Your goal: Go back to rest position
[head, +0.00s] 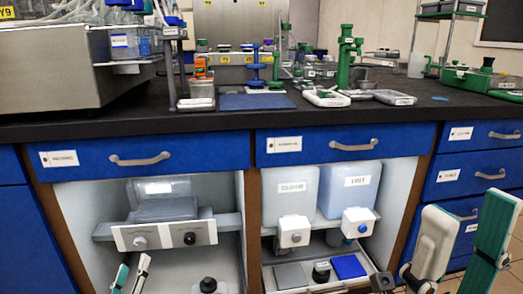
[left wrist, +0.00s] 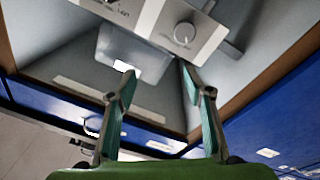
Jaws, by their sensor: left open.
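My left gripper (head: 134,263) is at the bottom left of the head view, in front of the open left cabinet bay. Its two teal-and-grey fingers stand apart and nothing is between them. In the left wrist view the fingers of this gripper (left wrist: 156,75) are also spread and empty, facing the cabinet's inside. My right gripper (head: 470,208) is large at the lower right of the head view, in front of the blue drawers. Its white and green fingers are apart with nothing between them. Its lower part is cut off by the picture edge.
The black countertop (head: 240,122) carries lab gear. The left bay holds a white knob panel (head: 165,235), which also shows in the left wrist view (left wrist: 172,25). The right bay holds two bluish containers (head: 290,190) and a blue block (head: 348,266). Blue drawers (head: 150,155) run above.

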